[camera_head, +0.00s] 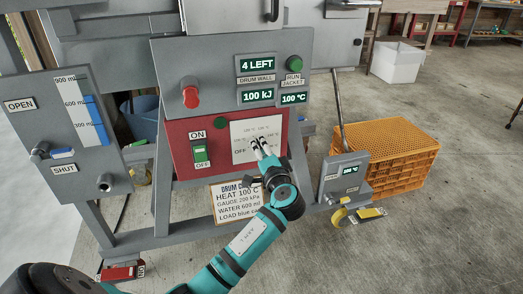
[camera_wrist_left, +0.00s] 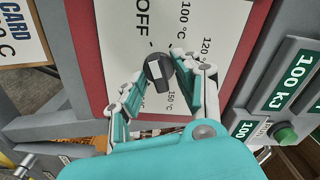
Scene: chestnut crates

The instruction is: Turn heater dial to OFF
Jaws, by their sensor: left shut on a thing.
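The heater dial (camera_wrist_left: 158,68) is a small dark knob with a white mark, on a white scale plate (camera_head: 249,130) in the red panel (camera_head: 181,152). The plate carries OFF and several temperature marks. My left gripper (camera_head: 259,146) reaches the plate from below and is shut on the dial; in the left wrist view its fingers (camera_wrist_left: 164,88) stand on either side of it. The dial is mostly hidden by the fingers in the head view. I cannot tell exactly which mark the dial points at. My right gripper is not in view.
A green ON/OFF switch (camera_head: 201,152) sits left of the plate. Above are a red knob (camera_head: 190,96), a green button (camera_head: 295,64) and displays reading 4 LEFT, 100 kJ and 100 °C. An instruction card (camera_head: 238,196) hangs below. Orange crates (camera_head: 401,150) stand on the floor at right.

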